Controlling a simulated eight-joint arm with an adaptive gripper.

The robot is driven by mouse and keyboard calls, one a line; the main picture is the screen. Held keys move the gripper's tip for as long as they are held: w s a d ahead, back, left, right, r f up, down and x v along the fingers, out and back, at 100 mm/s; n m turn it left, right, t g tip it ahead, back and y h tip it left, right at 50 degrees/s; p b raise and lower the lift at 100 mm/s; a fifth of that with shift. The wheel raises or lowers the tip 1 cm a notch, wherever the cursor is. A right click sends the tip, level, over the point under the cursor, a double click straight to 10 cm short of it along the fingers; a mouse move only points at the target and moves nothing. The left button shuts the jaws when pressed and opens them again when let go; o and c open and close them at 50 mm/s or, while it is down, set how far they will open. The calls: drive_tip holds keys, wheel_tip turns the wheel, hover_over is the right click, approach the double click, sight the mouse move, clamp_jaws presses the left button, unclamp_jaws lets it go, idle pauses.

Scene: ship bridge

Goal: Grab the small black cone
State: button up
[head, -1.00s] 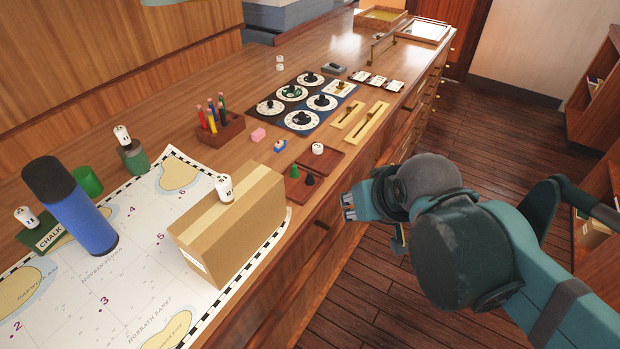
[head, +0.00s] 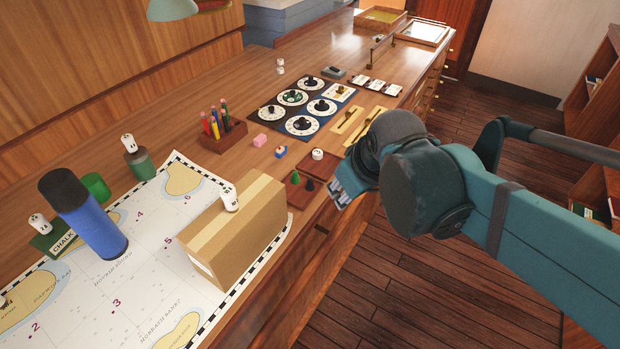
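The small black cone (head: 310,185) stands upright on a reddish-brown wooden board (head: 299,199) near the front edge of the wooden counter, in the head view. A green cone (head: 295,177) stands just to its left on the same board. My gripper (head: 338,192) is just right of the black cone in the picture, by the counter's front edge, and appears apart from it. Its fingers are small and partly hidden by my wrist, so their opening is unclear. I see nothing held.
A cardboard box (head: 241,238) stands on the chart to the left of the cones. A second reddish board (head: 327,171) and a white round piece (head: 317,154) lie behind. Brass slider plates (head: 347,121) and a dial panel (head: 283,126) are farther back. Open floor (head: 400,290) lies right.

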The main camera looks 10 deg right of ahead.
drive_tip(key=w+a+r+n+g+p, duration=0.1)
drive_tip(key=w+r+n+p, duration=0.1)
drive_tip(key=w+n+p, duration=0.15)
drive_tip(key=n+g+p, duration=0.4)
drive_tip(key=n+p, duration=0.6)
drive_tip(key=p, duration=0.3)
hover_over(310, 179)
drive_tip(key=shift+a+f, duration=0.1)
drive_tip(key=shift+f, duration=0.85)
drive_tip(key=shift+f, duration=0.1)
drive_tip(key=shift+f, duration=1.2)
drive_tip(key=shift+f, duration=0.2)
drive_tip(key=shift+f, duration=2.4)
